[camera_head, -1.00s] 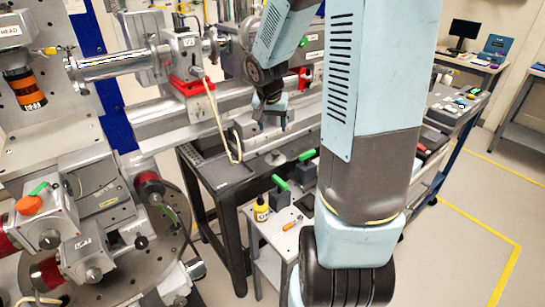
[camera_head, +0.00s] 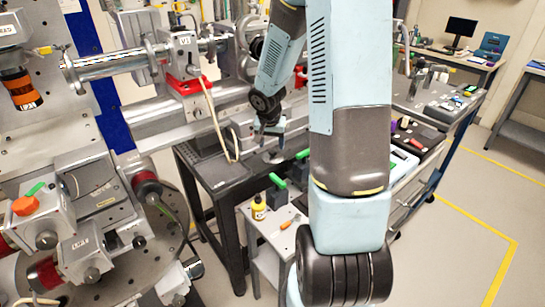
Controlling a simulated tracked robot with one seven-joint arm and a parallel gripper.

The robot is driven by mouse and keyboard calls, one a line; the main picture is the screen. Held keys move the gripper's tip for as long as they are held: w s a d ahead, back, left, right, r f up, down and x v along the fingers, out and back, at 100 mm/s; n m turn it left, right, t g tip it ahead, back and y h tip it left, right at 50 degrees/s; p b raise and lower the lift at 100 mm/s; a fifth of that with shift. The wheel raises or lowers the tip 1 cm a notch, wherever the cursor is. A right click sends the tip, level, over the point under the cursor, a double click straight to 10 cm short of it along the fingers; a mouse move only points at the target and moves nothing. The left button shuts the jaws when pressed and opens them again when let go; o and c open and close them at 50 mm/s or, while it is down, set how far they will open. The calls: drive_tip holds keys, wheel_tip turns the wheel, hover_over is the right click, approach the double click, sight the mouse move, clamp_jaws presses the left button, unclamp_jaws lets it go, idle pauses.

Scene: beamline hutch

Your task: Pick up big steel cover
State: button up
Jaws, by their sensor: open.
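My gripper (camera_head: 270,133) hangs low over the dark table (camera_head: 222,172) in the middle of the view, partly against the beamline rail. It is small and its jaws are open, with nothing visible between them. A round, flat steel piece (camera_head: 273,157), which may be the big steel cover, lies on the table just below the gripper. I cannot tell whether they touch. My upper arm hides the table to the right of it.
The beamline rail with a red-based valve (camera_head: 190,84) runs behind the table. A hanging cable (camera_head: 218,125) is close to the gripper's left. Floor at right is clear.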

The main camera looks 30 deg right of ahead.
sight(272, 150)
drive_tip(key=shift+x, duration=2.6)
drive_tip(key=shift+w+d, duration=0.1)
drive_tip(key=shift+w, duration=0.05)
clamp_jaws()
